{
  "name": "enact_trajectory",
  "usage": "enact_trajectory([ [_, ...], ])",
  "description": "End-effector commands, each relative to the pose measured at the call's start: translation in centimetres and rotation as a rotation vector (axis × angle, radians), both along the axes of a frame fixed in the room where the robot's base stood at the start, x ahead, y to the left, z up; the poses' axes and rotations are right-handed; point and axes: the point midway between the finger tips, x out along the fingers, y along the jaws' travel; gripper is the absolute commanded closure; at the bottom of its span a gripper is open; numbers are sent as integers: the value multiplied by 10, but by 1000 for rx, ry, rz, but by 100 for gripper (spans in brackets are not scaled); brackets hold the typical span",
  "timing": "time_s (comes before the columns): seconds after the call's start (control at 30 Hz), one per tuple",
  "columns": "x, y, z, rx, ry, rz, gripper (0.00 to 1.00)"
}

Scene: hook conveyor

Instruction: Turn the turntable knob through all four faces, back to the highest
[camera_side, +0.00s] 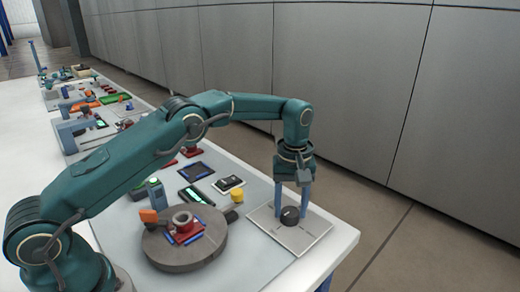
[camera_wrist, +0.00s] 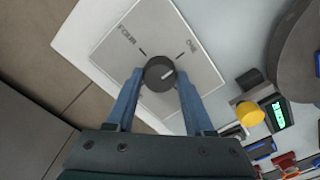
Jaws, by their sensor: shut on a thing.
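The knob (camera_side: 289,217) is a dark round dial on a pale square plate (camera_side: 312,236) near the table's right corner. In the wrist view the knob (camera_wrist: 155,69) has a short white pointer line, aimed to the right and slightly up in that picture. The plate (camera_wrist: 207,72) shows the words FOUR and ONE with a dark tick beside each; other labels are hidden. My gripper (camera_side: 291,211) points down with its blue fingers one on each side of the knob, shut on it. The round grey turntable (camera_side: 163,259) stands left of the plate, carrying a red and blue part with a grey ring and an orange block.
A yellow button (camera_side: 237,195) and a dark cylinder stand between plate and turntable. Several small devices, including a green-lit one (camera_side: 194,197), lie behind. The table's edge is close to the plate. More stations line the table farther back.

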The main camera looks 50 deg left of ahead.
Motion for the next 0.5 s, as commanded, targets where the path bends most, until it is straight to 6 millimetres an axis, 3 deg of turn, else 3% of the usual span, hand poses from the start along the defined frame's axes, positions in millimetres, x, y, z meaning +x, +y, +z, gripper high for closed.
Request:
enact_trajectory([
  [0.27,0,1,1,2,3,-85,100],
  [0.5,0,1,1,2,3,-266,100],
])
